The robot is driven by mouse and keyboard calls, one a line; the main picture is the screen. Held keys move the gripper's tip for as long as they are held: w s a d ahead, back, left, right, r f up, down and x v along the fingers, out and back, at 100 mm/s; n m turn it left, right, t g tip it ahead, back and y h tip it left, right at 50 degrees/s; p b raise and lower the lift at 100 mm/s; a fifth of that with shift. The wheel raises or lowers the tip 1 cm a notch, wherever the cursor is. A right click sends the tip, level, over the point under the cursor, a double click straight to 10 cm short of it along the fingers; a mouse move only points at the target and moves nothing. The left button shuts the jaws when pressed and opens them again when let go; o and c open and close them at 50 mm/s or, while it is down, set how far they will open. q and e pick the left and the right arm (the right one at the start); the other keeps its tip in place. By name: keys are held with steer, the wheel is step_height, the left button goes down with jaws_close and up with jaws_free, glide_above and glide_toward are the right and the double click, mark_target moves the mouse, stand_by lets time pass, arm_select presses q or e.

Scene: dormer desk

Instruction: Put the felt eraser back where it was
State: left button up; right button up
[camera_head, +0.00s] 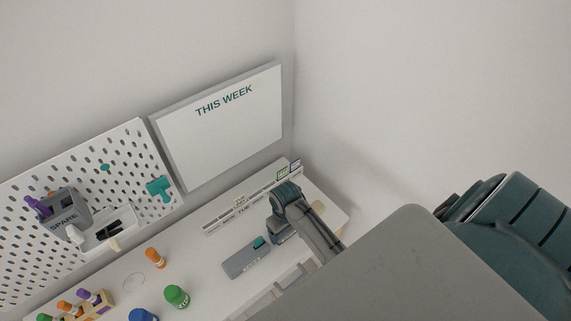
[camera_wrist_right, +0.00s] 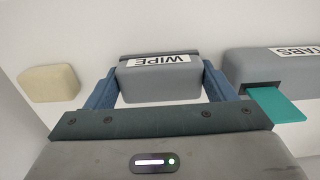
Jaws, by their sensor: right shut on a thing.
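The felt eraser, a grey block with a darker back and a white label reading WIPE, shows in the right wrist view (camera_wrist_right: 160,86). My right gripper (camera_wrist_right: 161,77) is shut on it, with one blue finger at each end. In the head view my right gripper (camera_head: 281,233) is low over the right part of the desk, and the eraser is mostly hidden there. I cannot tell whether the eraser touches the desk. My left gripper is out of view.
A grey TABS box (camera_head: 242,264) with a teal tab lies close beside the gripper. A pale yellow block (camera_wrist_right: 48,83) is on the other side. A day strip (camera_head: 222,219) stands behind. A whiteboard (camera_head: 220,130) and pegboard (camera_head: 128,150) are on the wall. Bottles stand at left.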

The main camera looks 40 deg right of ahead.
steer(key=o, duration=0.6)
steer(key=shift+f, duration=0.15)
step_height(320, 180, up, 12)
steer(key=b, duration=0.3)
steer(key=shift+s, duration=0.1)
stand_by(0.5)
